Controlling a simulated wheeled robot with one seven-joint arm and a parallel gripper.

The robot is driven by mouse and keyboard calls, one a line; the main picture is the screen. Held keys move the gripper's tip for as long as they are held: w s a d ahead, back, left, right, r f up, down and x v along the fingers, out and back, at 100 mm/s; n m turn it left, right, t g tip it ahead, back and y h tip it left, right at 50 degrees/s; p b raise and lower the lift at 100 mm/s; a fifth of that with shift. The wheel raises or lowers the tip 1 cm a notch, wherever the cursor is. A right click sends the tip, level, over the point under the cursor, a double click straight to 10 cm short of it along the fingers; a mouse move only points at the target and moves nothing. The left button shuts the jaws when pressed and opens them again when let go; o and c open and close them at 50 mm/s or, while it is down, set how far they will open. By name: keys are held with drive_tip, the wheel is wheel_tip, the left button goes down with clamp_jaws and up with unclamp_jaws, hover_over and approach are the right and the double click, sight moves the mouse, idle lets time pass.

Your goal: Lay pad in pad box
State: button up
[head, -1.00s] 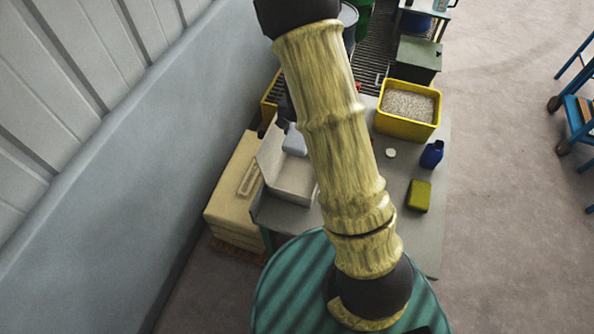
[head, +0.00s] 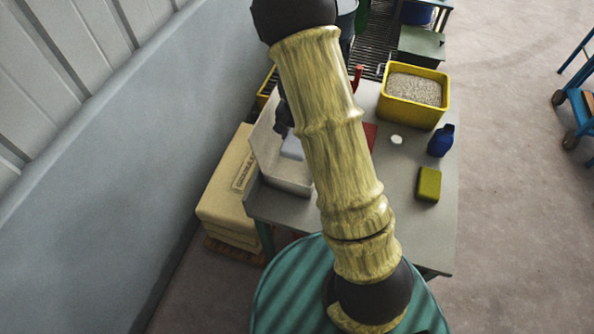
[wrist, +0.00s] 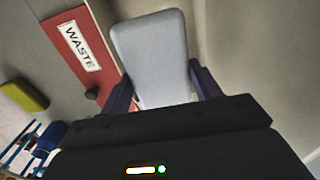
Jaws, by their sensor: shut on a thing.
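The pad (head: 292,147) is a pale blue-grey rounded slab. It also fills the upper middle of the wrist view (wrist: 153,55). My gripper (head: 284,124) is shut on one end of it; the dark fingers sit on either side in the wrist view (wrist: 163,86). A pale open box (head: 287,180), which looks like the pad box, stands at the left end of the grey table. In the head view the pad overlaps the box's opening. I cannot tell whether it touches the bottom. My arm hides the box's right side.
A red WASTE-labelled thing (wrist: 85,55) is right of the box, mostly behind my arm. The grey table (head: 405,225) also holds a yellow bin of granules (head: 413,110), a blue bottle (head: 440,141), a yellow-green block (head: 429,184) and a white disc (head: 396,139). Sacks (head: 225,190) and a wall stand left.

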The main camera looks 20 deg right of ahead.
idle(0.3)
drive_tip(key=shift+f+p, duration=0.4)
drive_tip(key=shift+f, duration=2.7)
drive_tip(key=shift+f, duration=1.85)
drive_tip(key=shift+f, duration=0.15)
drive_tip(key=o, duration=0.9)
drive_tip(key=shift+o, duration=0.2)
